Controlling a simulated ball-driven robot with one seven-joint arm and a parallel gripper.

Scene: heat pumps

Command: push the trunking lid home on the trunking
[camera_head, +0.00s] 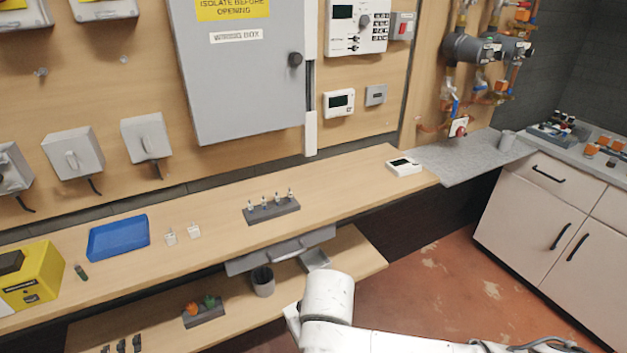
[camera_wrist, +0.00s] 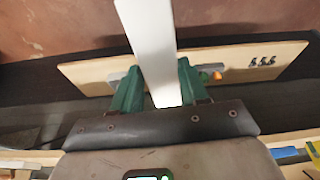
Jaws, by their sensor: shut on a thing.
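The white trunking (camera_head: 310,133) runs vertically on the wall board beside the grey wiring box (camera_head: 240,75). Its upper and lower parts show white. A dark open stretch lies between them. My gripper (camera_wrist: 160,66) has green fingers, shut on a long white strip, which looks like the trunking lid (camera_wrist: 150,35). The lid reaches from between the fingers to the top edge of the wrist view, apart from the trunking. In the head view my gripper and the lid are not clearly visible; my white arm shows low in the middle.
The wooden bench (camera_head: 345,180) runs below the board, with a dark terminal block (camera_head: 271,210), a white thermostat (camera_head: 404,166) and a blue tray (camera_head: 118,237) on it. A lower shelf (camera_head: 352,262) carries a grey cup (camera_head: 263,281). The red floor at right is clear.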

